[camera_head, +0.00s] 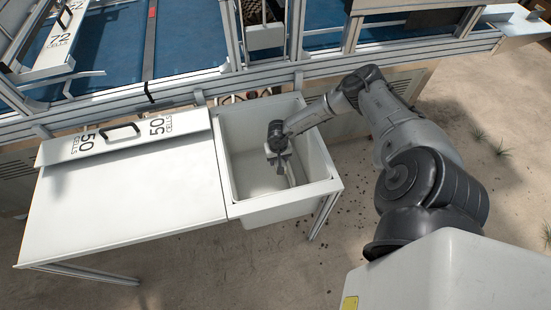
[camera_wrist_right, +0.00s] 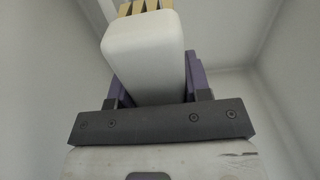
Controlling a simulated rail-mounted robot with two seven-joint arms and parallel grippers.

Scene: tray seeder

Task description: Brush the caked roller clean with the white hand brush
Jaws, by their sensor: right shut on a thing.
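My right gripper (camera_head: 280,164) reaches down into the white basin at the right end of the bench. In the right wrist view it is shut on the white hand brush (camera_wrist_right: 146,58), between its dark purple fingers. The brush's pale tan bristle end (camera_wrist_right: 145,7) shows at the top edge of that view. The brush is small and hard to make out in the head view. I cannot clearly pick out the caked roller in either view. My left gripper is not in view.
The white basin (camera_head: 236,206) has raised walls close around the right gripper. Left of it is a bare white tabletop (camera_head: 130,207) with a white "50 cells" plate (camera_head: 130,140) along its back. A metal-framed machine with a blue bed (camera_head: 190,40) stands behind.

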